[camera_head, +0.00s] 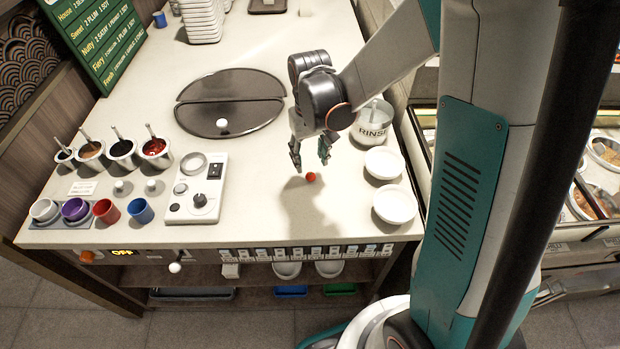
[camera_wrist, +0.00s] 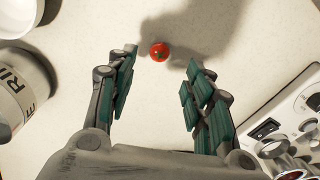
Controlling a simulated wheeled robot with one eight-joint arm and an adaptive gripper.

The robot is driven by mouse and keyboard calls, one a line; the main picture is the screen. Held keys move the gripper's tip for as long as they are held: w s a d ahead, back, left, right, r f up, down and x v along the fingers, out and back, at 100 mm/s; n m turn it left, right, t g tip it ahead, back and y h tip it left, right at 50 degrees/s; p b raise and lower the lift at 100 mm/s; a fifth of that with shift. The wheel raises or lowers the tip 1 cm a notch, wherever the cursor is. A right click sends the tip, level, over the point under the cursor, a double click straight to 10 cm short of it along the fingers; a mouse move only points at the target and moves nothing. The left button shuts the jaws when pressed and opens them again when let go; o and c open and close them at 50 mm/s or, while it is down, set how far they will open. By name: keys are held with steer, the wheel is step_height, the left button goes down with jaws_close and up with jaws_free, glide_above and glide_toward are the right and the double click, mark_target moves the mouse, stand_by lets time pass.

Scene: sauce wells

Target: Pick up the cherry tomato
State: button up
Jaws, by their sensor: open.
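The cherry tomato (camera_head: 311,177) is a small red ball on the pale counter (camera_head: 262,205), in front of the rinse pot. My gripper (camera_head: 311,166) is open and empty, pointing down above the counter close to the tomato. My gripper's shadow falls on the counter around the tomato.
The rinse pot (camera_head: 372,124) and two white bowls (camera_head: 394,206) stand right of the tomato. A control panel (camera_head: 197,188) is on the left, with sauce wells (camera_head: 123,152) and coloured cups (camera_head: 106,211) beyond. A dark round plate (camera_head: 230,103) lies behind. The counter just left of the tomato is clear.

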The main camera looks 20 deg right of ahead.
mark_target(310, 173)
steer(key=shift+f+b, duration=1.55)
steer(key=shift+f, duration=1.7)
steer(key=c, duration=0.8)
